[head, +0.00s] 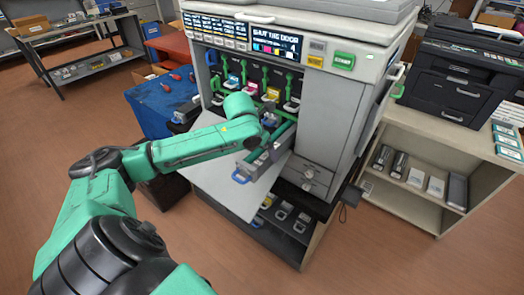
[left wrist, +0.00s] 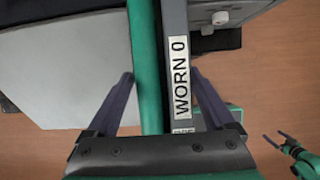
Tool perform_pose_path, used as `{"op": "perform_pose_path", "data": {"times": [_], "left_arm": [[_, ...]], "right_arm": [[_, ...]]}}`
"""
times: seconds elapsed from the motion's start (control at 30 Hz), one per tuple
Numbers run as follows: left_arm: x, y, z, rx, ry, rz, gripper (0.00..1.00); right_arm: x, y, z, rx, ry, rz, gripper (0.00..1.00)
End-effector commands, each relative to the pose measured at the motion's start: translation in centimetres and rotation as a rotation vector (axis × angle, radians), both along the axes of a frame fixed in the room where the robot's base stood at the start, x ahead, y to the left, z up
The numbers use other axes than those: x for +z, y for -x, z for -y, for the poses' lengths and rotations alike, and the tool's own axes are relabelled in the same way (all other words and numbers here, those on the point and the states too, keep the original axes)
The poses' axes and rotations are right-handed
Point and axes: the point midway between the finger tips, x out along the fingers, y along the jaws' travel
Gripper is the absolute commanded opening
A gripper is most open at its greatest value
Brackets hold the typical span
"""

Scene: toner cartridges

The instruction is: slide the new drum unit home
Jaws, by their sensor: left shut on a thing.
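A long drum unit (head: 262,158) with a green roller, a grey body and a blue handle (head: 241,177) sticks out of the copier's open front, above the lowered door. In the head view my wrist hides part of the hold, and the drum's inner end is hard to make out. My right gripper (left wrist: 276,139) shows empty at the right, fingers apart.
The copier (head: 330,110) has a screen reading "SHUT THE DOOR" and several coloured toner cartridges inside. Its pale lowered door (head: 215,185) lies under the drum. Open floor lies in front.

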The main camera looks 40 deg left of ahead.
Motion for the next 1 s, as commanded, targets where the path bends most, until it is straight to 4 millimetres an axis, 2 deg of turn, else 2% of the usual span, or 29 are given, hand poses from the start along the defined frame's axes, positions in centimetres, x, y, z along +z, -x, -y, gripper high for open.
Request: {"op": "perform_pose_path", "data": {"times": [0.2, 0.8, 1.0], "left_arm": [[0.3, -0.3, 0.0, 0.001, 0.0, 0.006, 0.0], [0.4, -3.5, -0.1, 0.002, 0.001, 0.007, 0.0], [0.3, -3.9, -0.1, 0.0, -0.001, 0.006, 0.0]], "right_arm": [[0.3, 0.0, 0.0, 0.0, 0.0, 0.0, 1.0], [2.4, 0.0, 0.0, 0.0, 0.0, 0.0, 1.0], [2.5, 0.0, 0.0, 0.0, 0.001, 0.0, 1.0]]}}
